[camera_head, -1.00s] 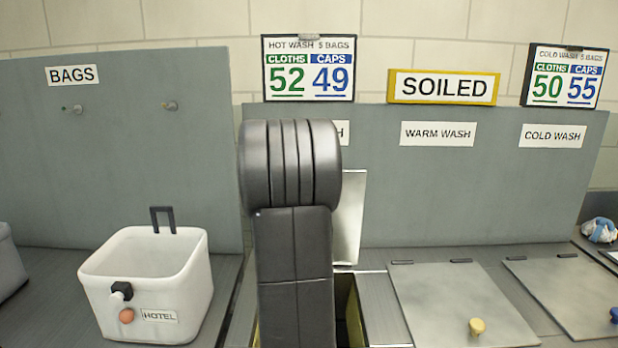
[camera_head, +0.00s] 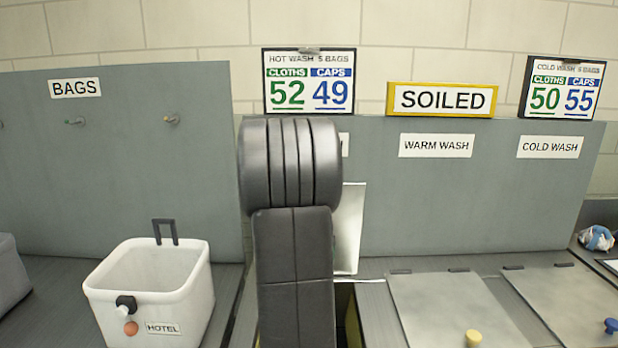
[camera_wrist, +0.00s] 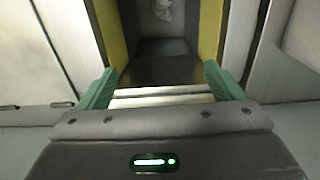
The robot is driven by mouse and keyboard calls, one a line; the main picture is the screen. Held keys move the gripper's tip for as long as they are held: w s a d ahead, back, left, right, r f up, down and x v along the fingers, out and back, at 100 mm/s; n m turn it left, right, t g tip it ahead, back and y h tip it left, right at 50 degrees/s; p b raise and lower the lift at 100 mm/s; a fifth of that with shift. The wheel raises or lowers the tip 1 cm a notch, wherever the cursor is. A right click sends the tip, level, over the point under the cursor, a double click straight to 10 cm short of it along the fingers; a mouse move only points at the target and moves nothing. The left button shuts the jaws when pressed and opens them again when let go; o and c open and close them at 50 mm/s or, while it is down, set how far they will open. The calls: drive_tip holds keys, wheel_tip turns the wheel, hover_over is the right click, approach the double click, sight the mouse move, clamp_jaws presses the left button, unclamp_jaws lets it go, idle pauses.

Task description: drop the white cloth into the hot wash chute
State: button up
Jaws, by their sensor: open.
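The hot wash chute (camera_head: 346,312) is open behind my arm in the head view, its grey lid (camera_head: 348,230) standing up at the back. My arm hides most of the opening and part of the sign above it. In the wrist view the chute's yellow-lined walls (camera_wrist: 208,28) frame a dark shaft. A small white crumpled thing, seemingly the white cloth (camera_wrist: 162,9), lies down inside it, partly cut off by the picture's top edge. My gripper (camera_wrist: 159,72) is open over the chute, its green fingers apart with nothing between them.
A white HOTEL bin (camera_head: 190,295) stands left of the chute. The warm wash lid (camera_head: 440,310) with a yellow knob and the cold wash lid (camera_head: 570,300) with a blue knob are shut. A blue-and-white bundle (camera_head: 597,238) lies at the far right.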

drive_tip(key=shift+r, duration=0.65)
wheel_tip(320, 180, up, 14)
drive_tip(key=shift+f, duration=0.25)
idle(0.7)
wheel_tip(320, 180, down, 16)
drive_tip(key=b, duration=0.1)
drive_tip(key=shift+b, duration=0.35)
drive_tip(key=shift+r, duration=0.15)
